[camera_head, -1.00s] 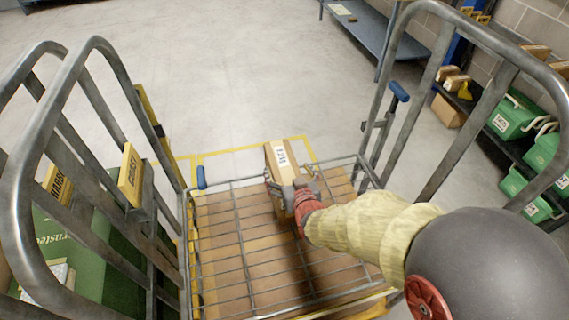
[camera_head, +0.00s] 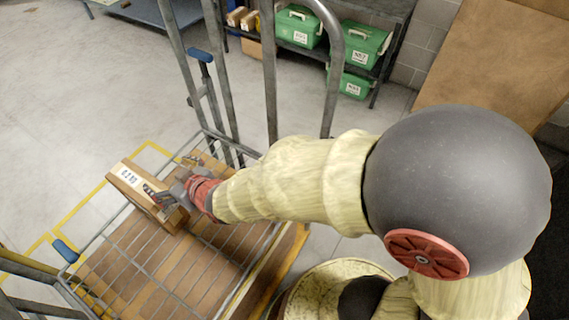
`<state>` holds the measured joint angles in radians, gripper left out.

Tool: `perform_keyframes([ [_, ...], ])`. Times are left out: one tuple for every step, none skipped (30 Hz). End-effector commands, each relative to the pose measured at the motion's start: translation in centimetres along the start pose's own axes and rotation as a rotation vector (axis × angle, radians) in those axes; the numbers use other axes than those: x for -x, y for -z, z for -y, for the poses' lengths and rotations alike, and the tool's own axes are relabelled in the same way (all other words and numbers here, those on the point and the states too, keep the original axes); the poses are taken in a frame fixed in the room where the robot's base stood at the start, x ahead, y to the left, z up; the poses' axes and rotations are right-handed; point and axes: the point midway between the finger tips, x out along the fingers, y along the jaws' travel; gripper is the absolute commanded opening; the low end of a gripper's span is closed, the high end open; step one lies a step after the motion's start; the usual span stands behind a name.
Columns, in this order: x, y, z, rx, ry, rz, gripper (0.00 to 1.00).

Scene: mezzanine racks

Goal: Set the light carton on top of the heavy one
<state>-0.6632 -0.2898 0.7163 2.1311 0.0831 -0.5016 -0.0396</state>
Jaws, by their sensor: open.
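A small brown carton (camera_head: 140,190) with a white label lies at the far side of the wire-framed trolley, in the left part of the view. My gripper (camera_head: 165,195) is at its near right end, with the fingers open and close against the carton. I cannot tell whether they touch it. A large flat brown surface (camera_head: 135,262), apparently the top of a bigger carton, shows through the wire grid below. The small carton seems to rest over its far edge; the exact contact is hidden.
The trolley's metal side frame (camera_head: 270,70) rises beyond my arm, and another rail is at the lower left. Green boxes (camera_head: 357,42) stand on a rack (camera_head: 385,72) at the back. A large brown panel (camera_head: 490,60) is at the upper right. Floor beyond the trolley is clear.

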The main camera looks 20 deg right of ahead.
Motion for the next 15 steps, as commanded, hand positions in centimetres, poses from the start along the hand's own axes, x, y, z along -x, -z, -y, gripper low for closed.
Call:
perform_keyframes([
  [1.7,1.5,-2.7,-0.026,-0.039,0.022,0.84],
  [2.9,1.9,-4.2,-0.041,-0.06,0.048,0.84],
  [4.6,2.4,-6.2,-0.061,-0.089,0.083,0.84],
  [5.9,2.6,-7.6,-0.077,-0.11,0.109,0.84],
  [7.4,2.7,-8.9,-0.093,-0.131,0.135,0.84],
  [9.5,2.8,-10.6,-0.116,-0.159,0.169,0.84],
  [11.1,2.7,-11.8,-0.133,-0.18,0.196,0.84],
  [12.8,2.6,-12.8,-0.151,-0.201,0.223,0.84],
  [15.2,2.4,-14.1,-0.175,-0.229,0.256,0.84],
  [17.0,2.1,-14.9,-0.194,-0.249,0.282,0.84],
  [18.9,1.8,-15.7,-0.213,-0.27,0.308,0.84],
  [21.4,1.2,-16.5,-0.239,-0.297,0.343,0.84],
  [23.2,0.8,-16.9,-0.259,-0.316,0.368,0.84],
  [25.0,0.3,-17.3,-0.279,-0.334,0.392,0.84],
  [27.3,-0.4,-17.6,-0.305,-0.357,0.423,0.84],
])
